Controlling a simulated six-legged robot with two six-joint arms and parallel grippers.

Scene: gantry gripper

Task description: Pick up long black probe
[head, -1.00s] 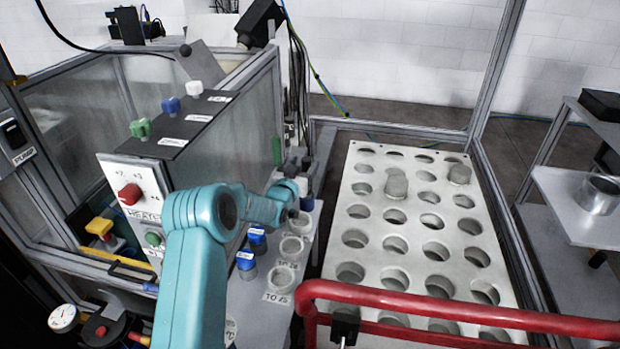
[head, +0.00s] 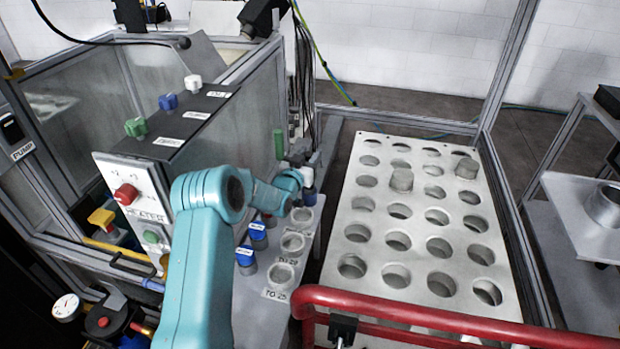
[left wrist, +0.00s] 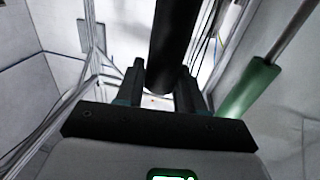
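The long black probe (left wrist: 172,45) is a thick dark cylinder in the left wrist view. It comes down from the top edge, and its rounded lower end shows between the fingers. My left gripper (left wrist: 160,82) is open, with one finger on each side of that end; I cannot tell whether either finger touches it. In the head view my left gripper (head: 303,160) is small and partly hidden by my teal arm, beside the heater cabinet's right corner. I cannot make out the probe there among the dark cables. My right gripper is not in view.
A green-handled tool (left wrist: 248,88) stands close to the right finger; its green handle also shows in the head view (head: 279,145). A perforated white rack (head: 375,222) and red rail (head: 420,312) lie right.

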